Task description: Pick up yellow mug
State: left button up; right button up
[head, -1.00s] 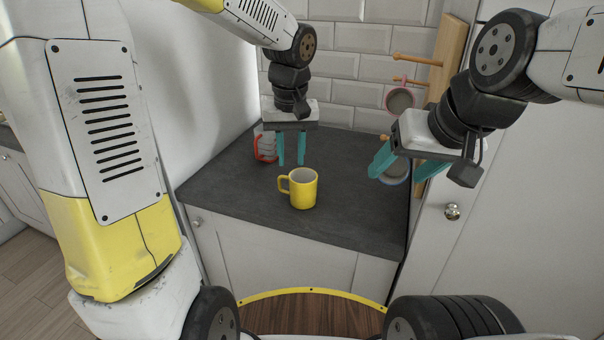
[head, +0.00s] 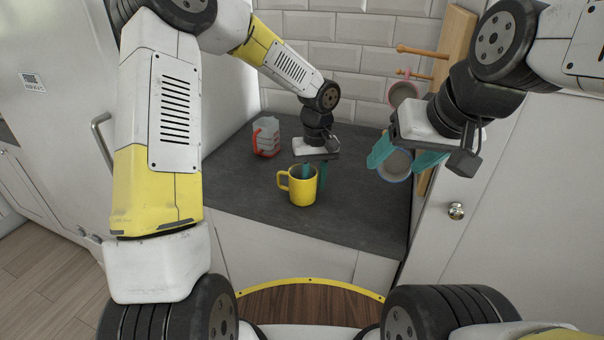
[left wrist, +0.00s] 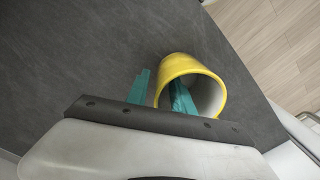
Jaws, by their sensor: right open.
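The yellow mug (head: 300,192) stands upright on the slate worktop, its handle to the left in the head view. It also shows in the left wrist view (left wrist: 182,64), with its opening towards the camera. My left gripper (head: 315,178) is low over the mug's right side. In the left wrist view the left gripper (left wrist: 160,84) is open astride the mug's wall, one finger inside the opening and one outside. A gap shows between the outer finger and the wall. My right gripper (head: 407,160) is open and empty at the right, away from the yellow mug.
A measuring jug with a red handle (head: 266,138) stands at the back left. A wooden peg rack (head: 452,48) at the right holds a pink mug (head: 403,92). A blue-rimmed mug (head: 396,166) is behind my right gripper. The worktop (head: 250,190) is clear around the yellow mug.

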pick_arm(q)
jog(key=shift+f, duration=0.5)
grip_shut()
dwell(1.1)
